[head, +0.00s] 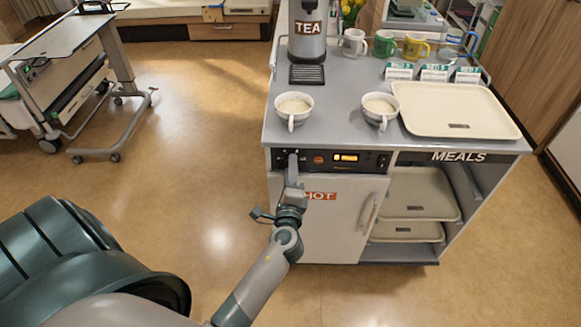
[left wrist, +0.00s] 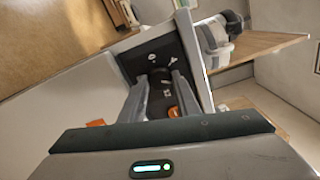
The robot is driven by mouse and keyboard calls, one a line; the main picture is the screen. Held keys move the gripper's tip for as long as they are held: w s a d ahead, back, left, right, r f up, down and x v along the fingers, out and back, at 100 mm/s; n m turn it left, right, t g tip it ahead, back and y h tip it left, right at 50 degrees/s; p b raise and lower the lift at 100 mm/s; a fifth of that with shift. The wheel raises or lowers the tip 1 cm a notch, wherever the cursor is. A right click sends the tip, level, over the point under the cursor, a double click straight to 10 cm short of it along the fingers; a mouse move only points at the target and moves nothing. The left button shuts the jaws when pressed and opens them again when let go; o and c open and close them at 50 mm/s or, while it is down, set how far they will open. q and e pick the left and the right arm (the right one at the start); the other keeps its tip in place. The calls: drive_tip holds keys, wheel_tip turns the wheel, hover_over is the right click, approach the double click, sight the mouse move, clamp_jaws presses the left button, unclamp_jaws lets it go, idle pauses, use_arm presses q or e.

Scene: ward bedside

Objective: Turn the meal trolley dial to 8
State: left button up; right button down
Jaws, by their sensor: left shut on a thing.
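The meal trolley (head: 330,220) stands in the middle right of the head view, with a black control panel (head: 365,160) along its front top edge. My left gripper (head: 292,160) reaches up to the left part of this panel. In the left wrist view my left gripper (left wrist: 158,90) has its two fingers around the dark dial (left wrist: 159,76) and is shut on it. White marks show on the panel around the dial. The number it points to cannot be read. In the head view my gripper hides the dial. My right gripper is not in view.
An orange display (head: 346,157) is lit on the panel. Two bowls (head: 294,106) (head: 380,108) and a cream tray (head: 455,110) stand on the trolley top, with a TEA urn (head: 307,35) and mugs behind. The HOT door (head: 325,225) is below.

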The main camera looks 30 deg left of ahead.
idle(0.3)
use_arm(q)
drive_tip(key=o, duration=1)
drive_tip(key=shift+d, duration=0.1)
drive_tip(key=shift+o, duration=0.2)
